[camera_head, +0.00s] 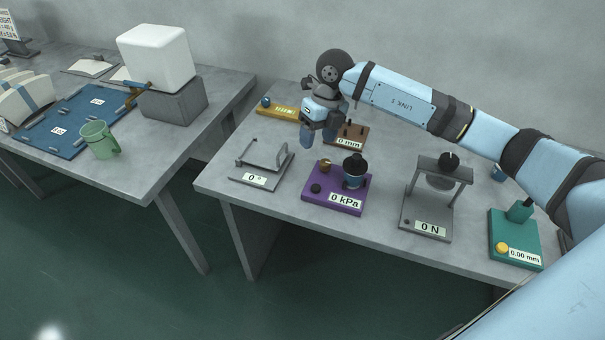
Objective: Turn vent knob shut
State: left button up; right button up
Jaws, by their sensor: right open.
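The purple station (330,204) with the "0 kPa" display stands on the right-hand table. It carries a small black knob (315,188) at its left front and a brass-coloured knob (326,167) behind that. I cannot tell which of the two is the vent knob, or how it is turned. A dark blue cup-shaped part (354,172) with a black top stands on the station's right side. My right gripper (318,135) is open, pointing down above and behind the purple station, apart from the knobs. My left gripper is not in view.
A grey "0 °" frame (257,180) stands left of the purple station, and a brown "0 mm" station (347,136) behind it. A grey "0 N" press (412,218) and a green "0.00 mm" station (516,243) stand to the right. A green mug (97,140) is on the left table.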

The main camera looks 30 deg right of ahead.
aim_at(326, 162)
jog(key=w+d+r+h, duration=0.2)
jog(key=d, duration=0.2)
jog(key=shift+m, duration=0.3)
notch_tip(326, 162, down, 14)
jog(key=shift+s+a+r, duration=0.1)
jog(key=shift+c, duration=0.2)
jog(key=c, duration=0.9)
